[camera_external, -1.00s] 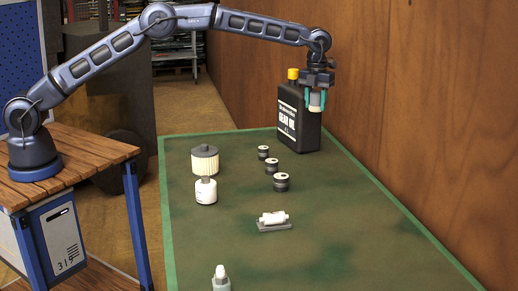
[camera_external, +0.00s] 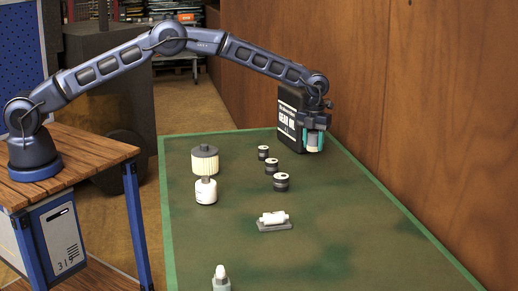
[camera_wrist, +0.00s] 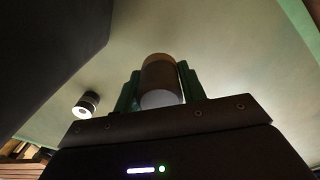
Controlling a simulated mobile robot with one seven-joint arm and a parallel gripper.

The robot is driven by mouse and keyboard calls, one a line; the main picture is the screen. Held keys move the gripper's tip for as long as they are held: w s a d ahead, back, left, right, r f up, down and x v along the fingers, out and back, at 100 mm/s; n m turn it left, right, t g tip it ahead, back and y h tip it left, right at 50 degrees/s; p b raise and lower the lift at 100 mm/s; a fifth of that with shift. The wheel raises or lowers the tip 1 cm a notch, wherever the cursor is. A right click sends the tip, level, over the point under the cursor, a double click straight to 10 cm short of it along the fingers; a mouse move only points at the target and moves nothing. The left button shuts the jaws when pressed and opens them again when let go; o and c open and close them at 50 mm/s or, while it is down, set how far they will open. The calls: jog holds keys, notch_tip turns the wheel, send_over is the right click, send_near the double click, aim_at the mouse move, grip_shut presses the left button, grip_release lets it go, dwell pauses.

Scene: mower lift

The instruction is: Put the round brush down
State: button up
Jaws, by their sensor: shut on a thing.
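My gripper (camera_external: 314,141) is at the far right of the green mat (camera_external: 350,220), low, with its fingers pointing down. It is shut on the round brush (camera_wrist: 160,78), a short brownish-grey cylinder with a paler near end in the wrist view. The two teal fingers stand on either side of it there. In the external view the brush is mostly hidden between the fingers, low over the mat. I cannot tell whether its underside touches the mat.
A black gear oil bottle (camera_external: 288,115) stands close beside my gripper, to the left. Several dark-and-white cylinders (camera_external: 281,182), a pale ribbed filter (camera_external: 204,163), a white canister (camera_external: 206,191) and a white roll on a grey holder (camera_external: 274,220) stand on the mat. The right front is clear.

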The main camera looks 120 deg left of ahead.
aim_at(314, 133)
jog(key=shift+f, duration=2.4)
jog(key=shift+f, duration=0.2)
jog(key=o, duration=1)
jog(key=shift+c, duration=0.2)
jog(key=shift+r, duration=0.1)
notch_tip(314, 133, up, 12)
jog(key=shift+r, duration=0.1)
